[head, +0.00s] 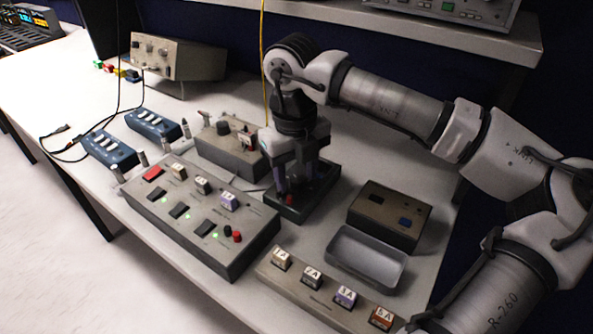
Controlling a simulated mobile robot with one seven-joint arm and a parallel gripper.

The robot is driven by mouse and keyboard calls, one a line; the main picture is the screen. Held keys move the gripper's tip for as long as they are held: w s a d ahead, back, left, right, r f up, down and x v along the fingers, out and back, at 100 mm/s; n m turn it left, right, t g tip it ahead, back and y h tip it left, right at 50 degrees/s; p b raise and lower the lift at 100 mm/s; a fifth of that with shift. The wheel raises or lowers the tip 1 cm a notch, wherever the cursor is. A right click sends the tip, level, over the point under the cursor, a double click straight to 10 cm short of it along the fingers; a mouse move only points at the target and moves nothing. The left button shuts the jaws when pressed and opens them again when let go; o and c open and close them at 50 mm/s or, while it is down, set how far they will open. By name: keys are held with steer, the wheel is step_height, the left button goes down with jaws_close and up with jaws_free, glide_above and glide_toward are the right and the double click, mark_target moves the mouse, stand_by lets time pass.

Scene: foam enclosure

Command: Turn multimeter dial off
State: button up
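A dark, flat device (323,187), which looks like the multimeter, lies on the white table near the middle. A small red part (289,200) shows at its near end. My gripper (294,180) points down over this device, its two fingers apart and their tips close to its top face. The dial is hidden behind the fingers, and I cannot tell whether they touch or grip it.
A grey box with a black knob (224,128) stands close left of my gripper. A switch panel (205,222) lies in front. A brown box (390,215), a grey tray (367,257) and a panel with labelled cubes (317,299) are at right. A shelf (440,27) hangs behind.

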mark_target(295, 179)
steer(key=shift+r, duration=0.1)
step_height(295, 179, up, 14)
steer(key=shift+a+f+b, duration=0.15)
steer(key=shift+f+b, duration=0.05)
steer(key=shift+b, duration=0.2)
steer(key=shift+s, duration=0.15)
